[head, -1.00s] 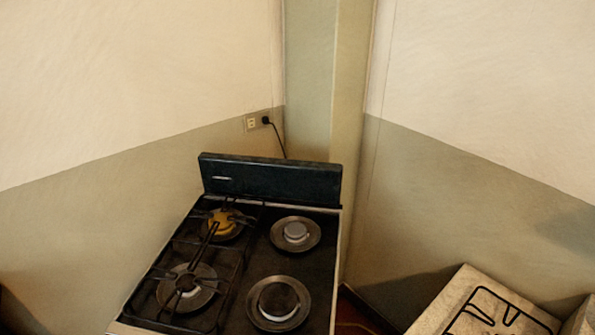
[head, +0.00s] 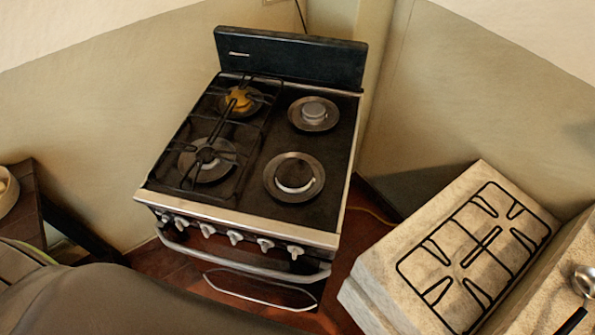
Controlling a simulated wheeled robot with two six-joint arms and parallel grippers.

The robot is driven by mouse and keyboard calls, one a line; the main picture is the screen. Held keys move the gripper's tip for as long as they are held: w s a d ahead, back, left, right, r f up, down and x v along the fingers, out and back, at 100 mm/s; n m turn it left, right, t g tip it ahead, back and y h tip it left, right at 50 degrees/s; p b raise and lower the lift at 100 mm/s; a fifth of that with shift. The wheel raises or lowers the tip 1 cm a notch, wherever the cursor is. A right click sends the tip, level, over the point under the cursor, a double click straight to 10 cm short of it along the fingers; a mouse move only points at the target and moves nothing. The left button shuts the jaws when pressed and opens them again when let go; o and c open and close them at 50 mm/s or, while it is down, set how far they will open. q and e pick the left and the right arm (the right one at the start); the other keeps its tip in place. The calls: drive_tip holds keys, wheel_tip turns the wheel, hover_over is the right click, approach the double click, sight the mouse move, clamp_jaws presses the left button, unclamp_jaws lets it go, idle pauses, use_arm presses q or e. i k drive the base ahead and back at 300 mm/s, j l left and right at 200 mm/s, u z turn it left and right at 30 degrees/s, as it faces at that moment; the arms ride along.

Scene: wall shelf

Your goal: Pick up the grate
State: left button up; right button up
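A black wire grate (head: 482,246) lies flat on a pale stone-like counter block (head: 398,255) at the right of the head view. A second grate (head: 211,128) sits on the left half of the stove (head: 240,205), over two burners. The stove's right half is bare, with its two burners (head: 294,178) uncovered. Neither of my grippers is in view. A large grey rounded shape, which I cannot identify for sure, fills the bottom left corner.
A ladle-like spoon (head: 583,283) with a dark handle lies on another pale surface at the right edge. A dark table (head: 35,205) with a bowl (head: 6,190) stands at the left edge. Reddish floor shows between the stove and the counter block.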

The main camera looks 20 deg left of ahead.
sight(509, 281)
drive_tip(key=z, duration=1.15)
drive_tip(key=k+j+u, duration=0.2)
drive_tip(key=u, duration=0.25)
drive_tip(key=k, duration=0.1)
